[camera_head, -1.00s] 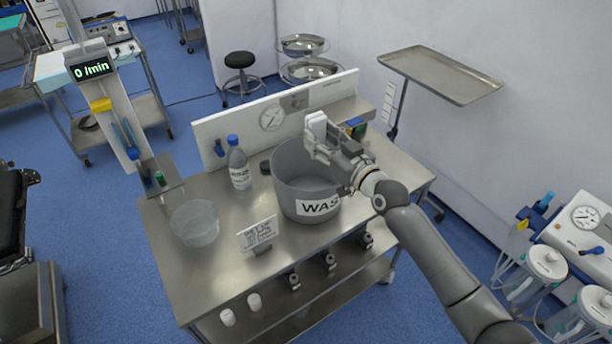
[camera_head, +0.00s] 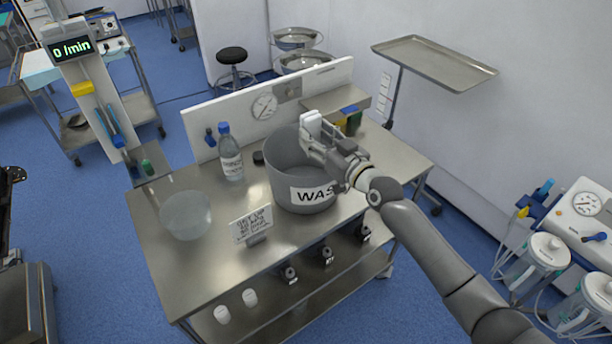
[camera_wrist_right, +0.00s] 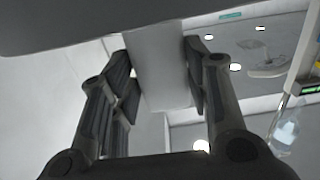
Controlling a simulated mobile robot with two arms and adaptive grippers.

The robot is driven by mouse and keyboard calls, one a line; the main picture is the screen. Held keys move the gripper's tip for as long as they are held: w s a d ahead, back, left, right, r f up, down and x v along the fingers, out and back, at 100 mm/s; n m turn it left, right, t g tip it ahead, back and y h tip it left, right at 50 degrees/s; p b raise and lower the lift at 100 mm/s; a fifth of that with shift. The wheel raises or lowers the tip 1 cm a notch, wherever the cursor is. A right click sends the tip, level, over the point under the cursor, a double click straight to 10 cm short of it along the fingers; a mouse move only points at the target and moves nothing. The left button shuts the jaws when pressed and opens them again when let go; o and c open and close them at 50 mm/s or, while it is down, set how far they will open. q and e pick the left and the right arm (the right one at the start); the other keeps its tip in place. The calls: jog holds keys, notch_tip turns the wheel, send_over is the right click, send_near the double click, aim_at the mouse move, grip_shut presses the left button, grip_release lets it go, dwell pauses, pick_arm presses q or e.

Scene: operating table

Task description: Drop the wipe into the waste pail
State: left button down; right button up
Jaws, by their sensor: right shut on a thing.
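The waste pail (camera_head: 285,178) is a grey round bucket with a "WAS…" label, standing on the steel table. My right gripper (camera_head: 312,138) is shut on the white wipe (camera_head: 310,122) and holds it up over the right part of the pail's rim. In the right wrist view the wipe (camera_wrist_right: 158,65) is a pale block between the two fingers. The gripper and wrist hide part of the pail's right side and its label. My left gripper is not in view.
On the steel table (camera_head: 185,270), a bottle (camera_head: 231,160), a clear bowl (camera_head: 185,216) and a small sign (camera_head: 251,224) stand left of the pail. A white back panel (camera_head: 220,112) with a gauge rises behind it. A steel tray (camera_head: 435,62) stands at the upper right.

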jog(key=o, duration=1)
jog(key=v, duration=1.2)
